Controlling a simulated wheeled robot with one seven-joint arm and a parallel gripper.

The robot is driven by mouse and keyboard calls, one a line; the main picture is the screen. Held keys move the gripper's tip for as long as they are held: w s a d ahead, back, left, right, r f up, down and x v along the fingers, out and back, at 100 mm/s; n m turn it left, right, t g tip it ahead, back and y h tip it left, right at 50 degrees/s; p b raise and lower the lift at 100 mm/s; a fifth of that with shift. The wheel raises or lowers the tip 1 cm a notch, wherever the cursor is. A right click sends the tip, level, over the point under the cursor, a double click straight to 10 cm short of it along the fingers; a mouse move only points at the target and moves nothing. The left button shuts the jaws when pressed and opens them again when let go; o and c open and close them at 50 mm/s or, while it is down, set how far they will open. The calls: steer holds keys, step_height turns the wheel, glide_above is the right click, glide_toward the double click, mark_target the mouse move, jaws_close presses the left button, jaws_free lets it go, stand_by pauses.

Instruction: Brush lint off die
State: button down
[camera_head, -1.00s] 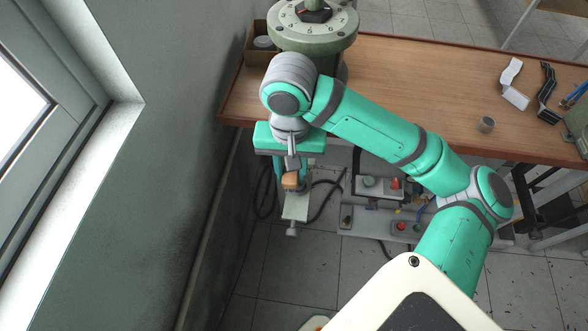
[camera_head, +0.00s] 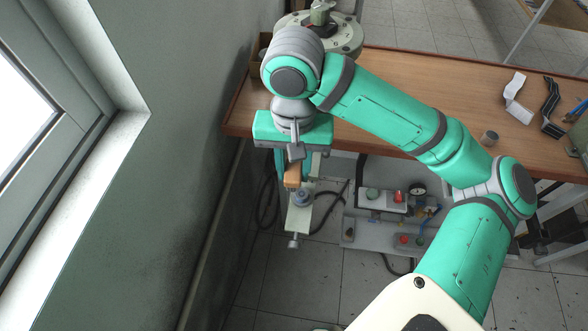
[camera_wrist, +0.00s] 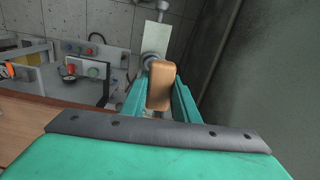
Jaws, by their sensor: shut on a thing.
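My gripper (camera_head: 292,172) is shut on a tan wooden block, which looks like the brush (camera_head: 292,178). In the wrist view the brush (camera_wrist: 159,86) sits between the two green fingers of my gripper (camera_wrist: 160,95). Its bristles are not visible. A round grey piece (camera_head: 302,198) stands on a pale narrow plate (camera_head: 298,220) just beyond the brush; it may be the die, but I cannot tell. In the wrist view the round piece (camera_wrist: 150,60) is partly hidden behind the brush. I cannot tell whether they touch. No lint can be made out.
A round numbered table (camera_head: 345,35) stands behind my wrist. A panel with gauges (camera_head: 390,205) is below the bench edge. The wall (camera_head: 200,120) is close on the left.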

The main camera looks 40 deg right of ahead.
steer(key=shift+r, duration=1.5)
